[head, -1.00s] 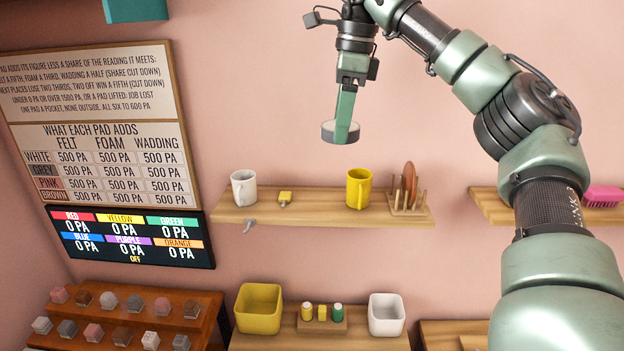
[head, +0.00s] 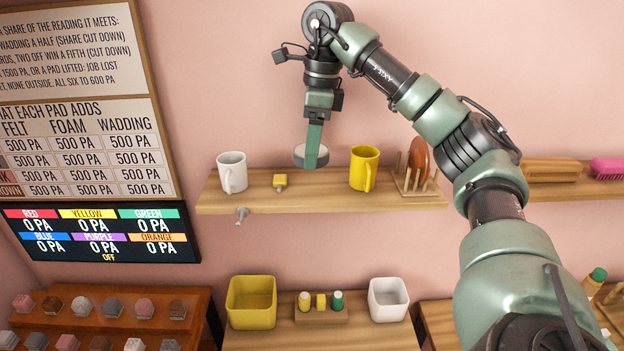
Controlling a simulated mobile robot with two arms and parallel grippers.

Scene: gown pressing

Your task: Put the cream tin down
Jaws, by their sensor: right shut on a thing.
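The cream tin (head: 299,156) is a small round tin with a grey side and a pale face. My right gripper (head: 312,160) is shut on it, and a green finger covers part of it. In the picture the tin shows just above the wooden wall shelf (head: 320,198), between the white mug and the yellow mug. I cannot tell whether it is over the shelf or in front of it, but it looks clear of the shelf top. My left gripper is not in view.
On the shelf stand a white mug (head: 232,172), a small yellow block (head: 280,182), a yellow mug (head: 364,168) and a wooden rack (head: 414,182) with a reddish-brown plate. The shelf between the yellow block and yellow mug looks bare. Below are a yellow bin (head: 251,303) and a white bin (head: 388,300).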

